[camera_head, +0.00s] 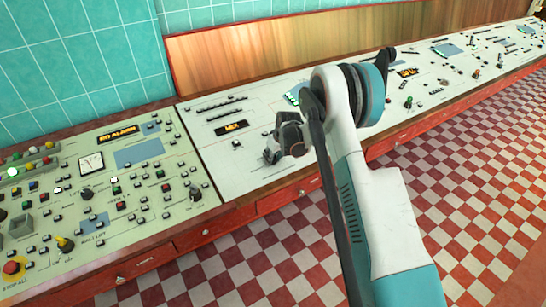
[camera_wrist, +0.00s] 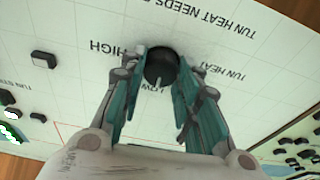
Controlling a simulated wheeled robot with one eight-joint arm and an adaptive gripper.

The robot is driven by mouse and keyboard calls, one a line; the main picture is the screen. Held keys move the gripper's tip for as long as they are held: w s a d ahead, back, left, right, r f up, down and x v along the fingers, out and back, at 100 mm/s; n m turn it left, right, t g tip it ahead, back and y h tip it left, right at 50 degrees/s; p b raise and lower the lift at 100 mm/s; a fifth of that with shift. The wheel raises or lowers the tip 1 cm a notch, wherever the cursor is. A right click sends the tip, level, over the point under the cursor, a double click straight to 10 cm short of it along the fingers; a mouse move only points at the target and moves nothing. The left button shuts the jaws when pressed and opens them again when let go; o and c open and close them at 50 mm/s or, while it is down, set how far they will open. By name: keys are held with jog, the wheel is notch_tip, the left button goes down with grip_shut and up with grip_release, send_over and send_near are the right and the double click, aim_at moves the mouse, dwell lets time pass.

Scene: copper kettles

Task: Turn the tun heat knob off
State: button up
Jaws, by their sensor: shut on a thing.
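The tun heat knob (camera_wrist: 162,64) is a round black knob with a pale pointer on its lower side in the wrist view. HIGH is printed to its left, LOW partly shows just below it, and TUN HEAT is to its right. My gripper (camera_wrist: 160,76) has its teal fingers on both sides of the knob and is shut on it. In the head view my gripper (camera_head: 283,142) is over the middle white panel, and it hides the knob there.
The white panel (camera_head: 235,165) carries a lit orange display (camera_head: 231,128) and rows of small black buttons. To the left, a greenish panel (camera_head: 130,190) holds many buttons, a dial gauge (camera_head: 91,163) and a red stop knob (camera_head: 13,268). The checkered floor in front is clear.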

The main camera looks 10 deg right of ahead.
jog(key=n+b, duration=0.2)
jog(key=n, duration=0.2)
jog(key=shift+f+y+b, duration=0.1)
jog(key=shift+y+b, duration=0.2)
jog(key=shift+n+g+y+b, duration=0.3)
jog(key=shift+n+g+b, duration=0.35)
jog(key=shift+n, duration=1.75)
jog(key=o, duration=1)
jog(key=shift+w, duration=0.1)
jog(key=shift+o, duration=0.2)
jog(key=v, duration=1.2)
